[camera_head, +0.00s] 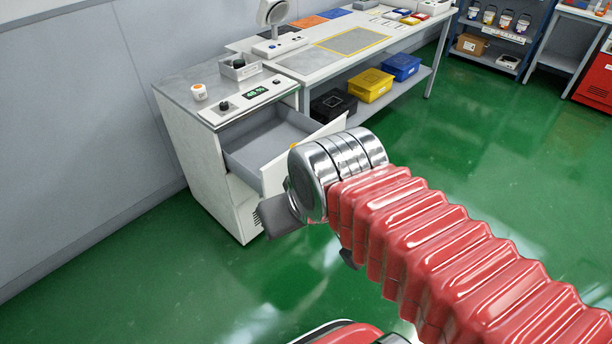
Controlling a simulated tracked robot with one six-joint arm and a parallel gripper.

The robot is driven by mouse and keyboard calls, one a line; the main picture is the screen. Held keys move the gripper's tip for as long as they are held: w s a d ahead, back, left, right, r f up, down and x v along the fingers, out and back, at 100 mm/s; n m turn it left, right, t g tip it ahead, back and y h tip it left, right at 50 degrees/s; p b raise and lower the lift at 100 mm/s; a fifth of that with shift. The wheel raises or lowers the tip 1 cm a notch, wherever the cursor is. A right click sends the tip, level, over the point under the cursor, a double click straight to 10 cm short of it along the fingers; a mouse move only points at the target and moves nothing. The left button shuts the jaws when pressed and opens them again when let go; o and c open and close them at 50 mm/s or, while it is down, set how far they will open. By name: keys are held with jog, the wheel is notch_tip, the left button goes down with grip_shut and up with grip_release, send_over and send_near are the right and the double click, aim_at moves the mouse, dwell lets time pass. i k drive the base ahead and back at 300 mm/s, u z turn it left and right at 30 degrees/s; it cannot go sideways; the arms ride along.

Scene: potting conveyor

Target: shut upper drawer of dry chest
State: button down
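The dry chest (212,165) is a white cabinet against the grey wall, with a lit green display on its top. Its upper drawer (258,143) is pulled out and looks empty inside. The drawer's white front panel (328,129) faces toward the lower right and is partly hidden by my arm. My gripper (276,216) hangs at the end of the red-sleeved arm, overlapping the lower left part of the drawer front in the picture. Its dark finger shows, but its opening is hidden. I cannot tell whether it touches the drawer front.
The green floor (130,275) is clear in front. A shelf rack (500,40) stands at the back right.

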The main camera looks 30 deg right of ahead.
aim_at(255, 148)
jog(key=u, duration=0.05)
jog(key=i, duration=1)
jog(key=z, duration=0.05)
